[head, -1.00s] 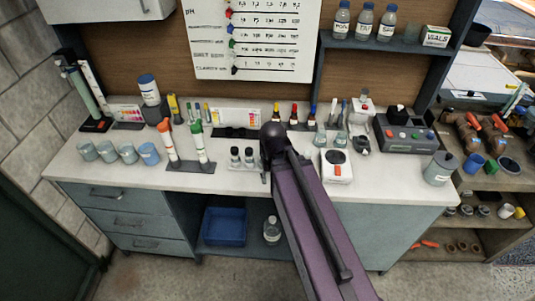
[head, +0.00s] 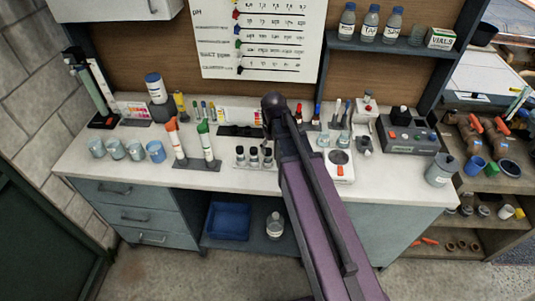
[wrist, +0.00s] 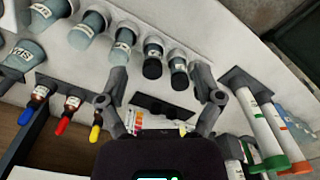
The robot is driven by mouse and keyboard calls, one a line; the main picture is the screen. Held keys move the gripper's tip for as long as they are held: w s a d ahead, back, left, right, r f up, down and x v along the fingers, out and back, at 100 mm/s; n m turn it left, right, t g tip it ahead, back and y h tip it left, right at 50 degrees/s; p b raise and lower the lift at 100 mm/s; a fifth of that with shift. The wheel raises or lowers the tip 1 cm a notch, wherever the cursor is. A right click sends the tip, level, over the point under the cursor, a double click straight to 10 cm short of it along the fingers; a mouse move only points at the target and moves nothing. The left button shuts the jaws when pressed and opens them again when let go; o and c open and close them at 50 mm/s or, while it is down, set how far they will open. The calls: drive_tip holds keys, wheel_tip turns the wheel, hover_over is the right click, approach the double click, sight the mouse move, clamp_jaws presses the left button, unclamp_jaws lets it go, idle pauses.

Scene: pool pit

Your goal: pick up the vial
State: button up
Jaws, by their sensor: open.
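Small vials stand in a row near the bench front. In the wrist view, two of them, a right dark-capped vial (wrist: 178,68) and a left dark-capped vial (wrist: 152,57), lie ahead of my gripper (wrist: 161,82), between its spread fingers. The picture does not show which vial the task means. My gripper is open and empty, with no finger visibly touching a vial. Paler vials (wrist: 124,43) continue to the left. In the head view, dark-capped vials (head: 253,157) stand just left of my arm, which hides my fingertips.
Right of the vials in the wrist view stand tubes with green and orange caps (wrist: 268,135). Dropper bottles (wrist: 68,110) with coloured tips are at left. In the head view, several cups (head: 135,149) stand at left and a white scale (head: 338,170) right of my arm.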

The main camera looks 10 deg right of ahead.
wheel_tip(320, 180, up, 3)
drive_tip(key=n+p, duration=0.2)
hover_over(268, 156)
drive_tip(key=w, duration=0.1)
drive_tip(key=shift+w+d+f, duration=0.15)
drive_tip(key=shift+d+f, duration=0.1)
drive_tip(key=shift+d, duration=0.05)
drive_tip(key=shift+f+b, duration=0.1)
drive_tip(key=shift+b, duration=0.25)
wheel_tip(268, 156, down, 8)
drive_tip(key=b, duration=0.8)
drive_tip(key=shift+f, duration=0.25)
drive_tip(key=shift+b, duration=0.3)
drive_tip(key=shift+a+f+b, duration=0.2)
drive_tip(key=shift+f+b, duration=2.35)
drive_tip(key=shift+f, duration=0.05)
drive_tip(key=c, duration=1.2)
